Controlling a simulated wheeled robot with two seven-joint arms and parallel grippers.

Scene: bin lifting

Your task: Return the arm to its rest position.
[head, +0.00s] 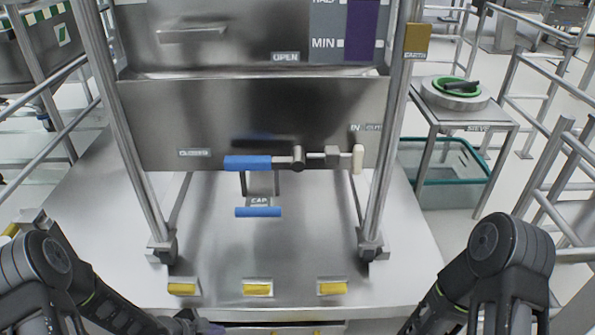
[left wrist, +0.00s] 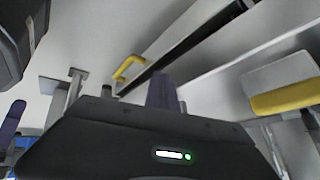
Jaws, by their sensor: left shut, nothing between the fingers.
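My left arm (head: 100,300) comes in from the lower left of the head view. My left gripper (head: 197,325) is low at the bottom edge, in front of the steel platform, partly cut off by the frame. In the left wrist view its purple fingers (left wrist: 162,92) show together, shut and holding nothing. My right arm (head: 450,295) is at the lower right, bent with its forearm pointing down. Its gripper is out of the picture.
A steel bin (head: 250,115) stands on the platform with a blue-handled latch (head: 247,162). Yellow-marked brackets (head: 257,288) line the platform's front; a yellow handle (left wrist: 283,97) is near the left wrist. A sieve table (head: 465,115) and railings stand right.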

